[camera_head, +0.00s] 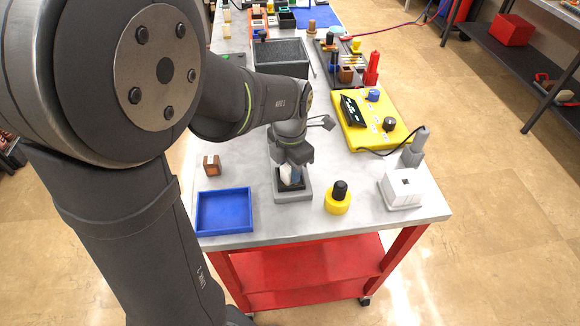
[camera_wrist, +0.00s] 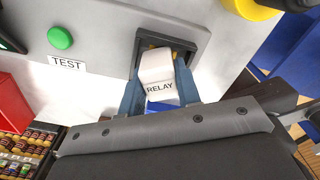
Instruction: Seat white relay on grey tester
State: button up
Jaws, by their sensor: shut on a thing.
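The white relay (camera_wrist: 160,88) with "RELAY" lettering is held between the two fingers of my gripper (camera_wrist: 160,96) in the wrist view. The grey tester (camera_head: 293,197) is a low grey block with a dark recess, directly below the gripper. In the wrist view, the relay's far end overlaps the tester's black-framed socket (camera_wrist: 184,44). The relay hides part of the socket, and I cannot tell whether it touches or enters it.
A blue tray (camera_head: 224,228) and a brown cube (camera_head: 212,163) are left of the tester. A yellow knob base (camera_head: 338,206) and a white box (camera_head: 401,188) stand to the right. A green button (camera_wrist: 60,38) and a TEST label (camera_wrist: 66,63) show in the wrist view.

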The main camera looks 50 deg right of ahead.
jog(key=o, duration=1.1)
jog(key=shift+r, duration=4.5)
jog(key=shift+f, duration=3.45)
jog(key=shift+r, duration=0.1)
